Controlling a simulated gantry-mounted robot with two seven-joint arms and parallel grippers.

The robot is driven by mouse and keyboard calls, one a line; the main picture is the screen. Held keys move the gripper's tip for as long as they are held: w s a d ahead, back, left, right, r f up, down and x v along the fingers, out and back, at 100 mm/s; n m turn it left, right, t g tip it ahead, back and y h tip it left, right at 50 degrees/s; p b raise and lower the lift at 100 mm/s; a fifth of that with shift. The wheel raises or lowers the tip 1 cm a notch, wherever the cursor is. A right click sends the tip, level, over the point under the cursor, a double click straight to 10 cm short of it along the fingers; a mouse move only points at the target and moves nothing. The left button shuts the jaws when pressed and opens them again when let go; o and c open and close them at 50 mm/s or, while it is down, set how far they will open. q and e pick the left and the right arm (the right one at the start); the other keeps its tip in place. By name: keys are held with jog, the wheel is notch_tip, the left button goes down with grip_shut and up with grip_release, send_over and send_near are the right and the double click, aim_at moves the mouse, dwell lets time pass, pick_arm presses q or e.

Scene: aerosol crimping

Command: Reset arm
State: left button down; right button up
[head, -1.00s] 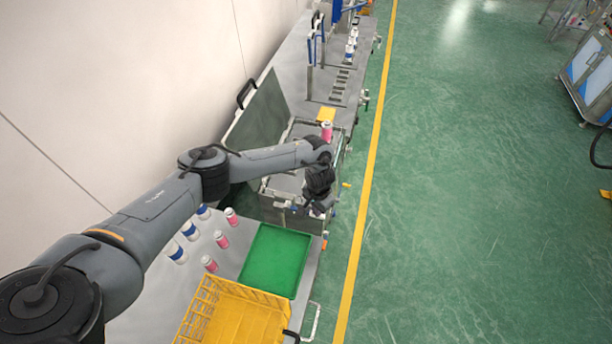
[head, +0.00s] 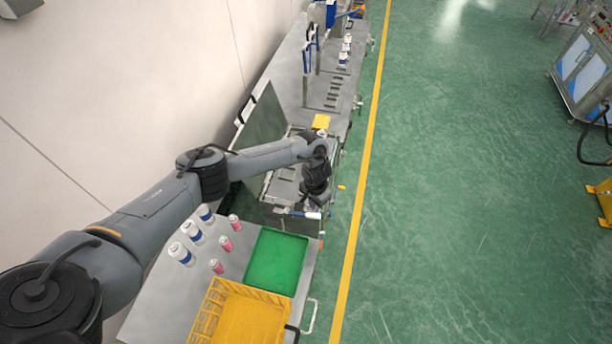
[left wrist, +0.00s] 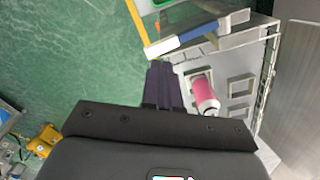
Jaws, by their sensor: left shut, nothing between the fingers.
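My left arm (head: 150,218) reaches in from the left, over the workbench, to the open metal box. My left gripper (left wrist: 163,68) points down near the front rim of the box. Its dark fingers are together in the left wrist view, with nothing between them. A pink can (left wrist: 205,95) sits in the box to the right of the fingers, apart from them. In the head view my wrist hides much of the box. My right gripper is not in view.
A green tray (head: 277,262) and a yellow basket (head: 207,312) lie on the near bench. Several pink and blue-and-white cans stand left of the tray. The box's grey lid (head: 262,135) stands open. A blue-and-white handle (left wrist: 190,36) runs along the box front.

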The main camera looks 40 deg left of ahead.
pick_arm(q)
jog(key=shift+d, duration=0.1)
jog(key=s+d+f+m+t+h, duration=0.1)
jog(key=s+d+f+m, duration=0.15)
jog(key=d, duration=0.85)
jog(key=s+d+f+m+t+h, duration=0.1)
jog(key=s+d+m+t+h, duration=0.15)
jog(key=d, duration=0.85)
jog(key=s+d+r+t, duration=0.1)
jog(key=s+d+r, duration=0.3)
jog(key=d, duration=0.2)
jog(key=s+a+r+n+y, duration=0.1)
jog(key=s+a+r, duration=0.5)
jog(key=s+a, duration=0.2)
jog(key=s+a+r+n+y, duration=0.2)
jog(key=s+a+r, duration=0.3)
jog(key=s+a, duration=0.3)
jog(key=shift+s+a+r+g, duration=0.35)
jog(key=shift+s+r+g, duration=0.1)
jog(key=shift+s, duration=0.15)
jog(key=shift+w, duration=0.1)
